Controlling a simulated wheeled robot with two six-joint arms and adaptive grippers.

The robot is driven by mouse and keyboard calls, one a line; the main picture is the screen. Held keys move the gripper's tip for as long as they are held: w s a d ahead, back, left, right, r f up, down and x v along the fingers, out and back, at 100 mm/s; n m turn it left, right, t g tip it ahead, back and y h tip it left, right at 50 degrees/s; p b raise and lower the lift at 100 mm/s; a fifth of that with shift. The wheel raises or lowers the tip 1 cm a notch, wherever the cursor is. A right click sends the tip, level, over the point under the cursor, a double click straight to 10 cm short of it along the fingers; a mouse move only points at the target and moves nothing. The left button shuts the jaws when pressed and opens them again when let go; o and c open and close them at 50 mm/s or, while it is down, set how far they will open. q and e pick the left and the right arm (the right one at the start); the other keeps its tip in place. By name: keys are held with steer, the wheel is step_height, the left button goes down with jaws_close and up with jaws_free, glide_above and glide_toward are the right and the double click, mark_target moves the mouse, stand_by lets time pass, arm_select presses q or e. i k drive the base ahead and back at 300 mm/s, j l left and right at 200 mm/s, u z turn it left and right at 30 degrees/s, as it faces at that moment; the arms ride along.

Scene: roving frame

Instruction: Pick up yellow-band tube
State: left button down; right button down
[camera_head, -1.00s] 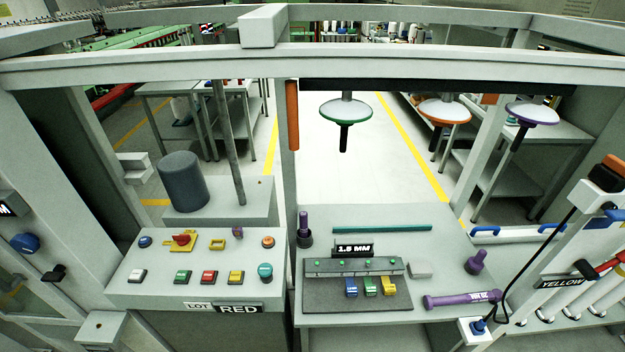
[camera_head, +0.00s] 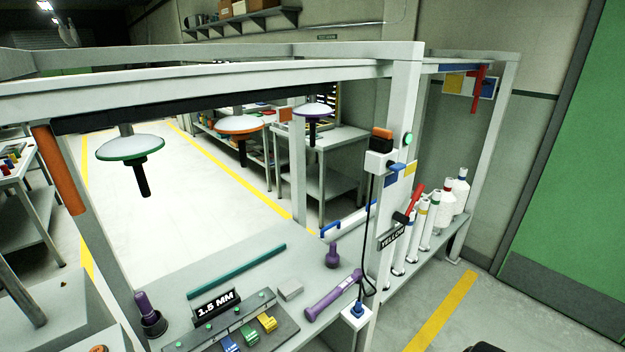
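Several slender white tubes stand upright in a row on the right-hand shelf, behind the post with the "YELLOW" sign (camera_head: 392,238). One tube (camera_head: 422,226) seems to have a yellow band near its top; the band is small and hard to make out. A tube with a green band (camera_head: 436,222) stands just right of it. The nearer tubes are partly hidden by the post, the sign and a red-handled lever (camera_head: 416,200). Neither of my grippers can be made out in the view.
White cones (camera_head: 460,188) stand at the shelf's far end. A purple tube (camera_head: 333,296) lies on the grey bench near a cable box (camera_head: 356,316). The frame post (camera_head: 400,130) stands before the shelf. Floor with a yellow line (camera_head: 440,312) is open at right.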

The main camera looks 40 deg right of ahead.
mark_target(411, 256)
steer(key=z, duration=2.15)
steer(key=u, duration=1.5)
steer(key=z, duration=1.5)
steer(key=i+l+u, duration=0.1)
steer(key=u, duration=0.55)
steer(key=i+l+u, duration=0.3)
steer(key=l, duration=0.45)
steer(key=i+l+u, duration=0.1)
steer(key=l+u, duration=0.2)
steer(key=l, duration=0.5)
steer(key=l+u, duration=0.35)
steer(key=l, duration=0.45)
